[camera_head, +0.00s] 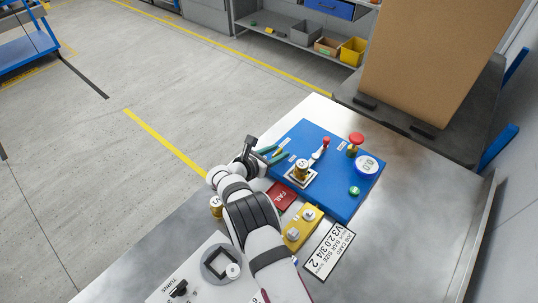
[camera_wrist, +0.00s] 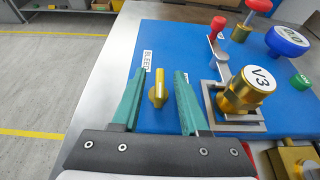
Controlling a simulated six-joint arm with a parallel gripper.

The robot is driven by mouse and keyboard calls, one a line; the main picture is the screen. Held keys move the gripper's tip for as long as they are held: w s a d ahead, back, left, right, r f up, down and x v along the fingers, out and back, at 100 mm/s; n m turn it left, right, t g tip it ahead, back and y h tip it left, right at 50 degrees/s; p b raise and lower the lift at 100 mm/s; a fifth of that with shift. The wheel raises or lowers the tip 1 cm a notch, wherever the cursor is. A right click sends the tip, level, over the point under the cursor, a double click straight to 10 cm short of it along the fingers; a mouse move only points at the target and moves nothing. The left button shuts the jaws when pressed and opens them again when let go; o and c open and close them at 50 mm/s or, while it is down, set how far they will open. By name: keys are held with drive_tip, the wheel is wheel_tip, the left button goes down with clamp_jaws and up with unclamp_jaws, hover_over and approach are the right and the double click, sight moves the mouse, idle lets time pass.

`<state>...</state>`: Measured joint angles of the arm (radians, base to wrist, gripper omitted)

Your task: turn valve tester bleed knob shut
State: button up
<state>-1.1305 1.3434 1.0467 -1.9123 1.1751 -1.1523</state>
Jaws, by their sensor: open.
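The valve tester is a blue panel (camera_head: 335,190) on the metal bench. Its brass bleed knob (camera_wrist: 158,88) stands beside the BLEED label (camera_wrist: 147,60) in the wrist view. The knob's grip bar points roughly up and down in that picture. My gripper (camera_wrist: 160,74) is open, with one green finger on each side of the knob and a visible gap to both. In the head view my gripper (camera_head: 272,153) is at the panel's left edge, and I cannot make out the knob there.
A red-tipped lever (camera_wrist: 217,40) stands close to my right finger. The panel also has a red mushroom button (camera_head: 356,139), a 0.0 gauge (camera_head: 367,166) and a green button (camera_head: 354,190). A red FAIL tray (camera_head: 282,195) and a yellow block (camera_head: 294,238) lie nearby.

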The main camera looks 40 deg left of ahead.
drive_tip(key=v, duration=1.5)
drive_tip(key=shift+s+r, duration=0.15)
